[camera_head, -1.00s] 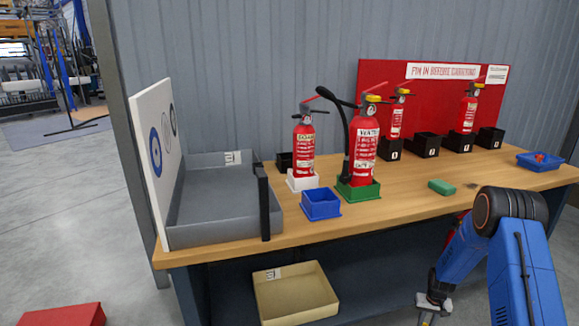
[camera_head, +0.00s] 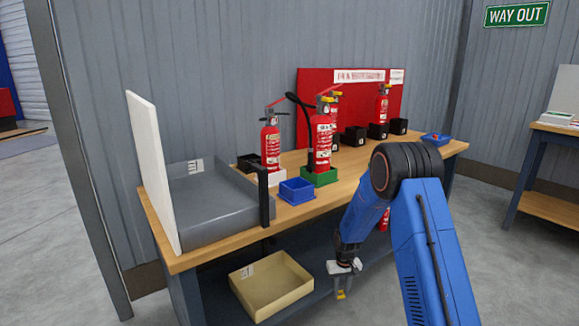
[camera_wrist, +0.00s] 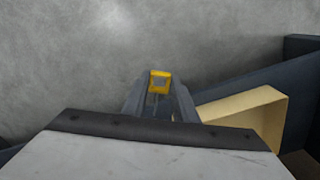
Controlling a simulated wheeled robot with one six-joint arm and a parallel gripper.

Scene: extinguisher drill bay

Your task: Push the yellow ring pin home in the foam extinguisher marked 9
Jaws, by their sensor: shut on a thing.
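My gripper (camera_head: 342,284) hangs low in front of the bench, shut on the yellow ring pin (camera_head: 341,294). In the wrist view, the pin's square yellow ring (camera_wrist: 159,74) stands out between the fingertips (camera_wrist: 158,96). One red extinguisher (camera_head: 270,146) stands in a white holder (camera_head: 271,176) and shows no yellow at its top. Another (camera_head: 322,140) stands in a green holder (camera_head: 319,179), with yellow near its head. No number 9 is readable, so I cannot tell which is marked 9. My gripper is well apart from both.
A grey tray (camera_head: 215,208) with a black post (camera_head: 264,195) and a blue box (camera_head: 297,191) line the bench front. Two more extinguishers stand behind. A cream tray (camera_head: 270,285) is on the lower shelf, left of my gripper. Part of a red extinguisher shows beside my arm.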

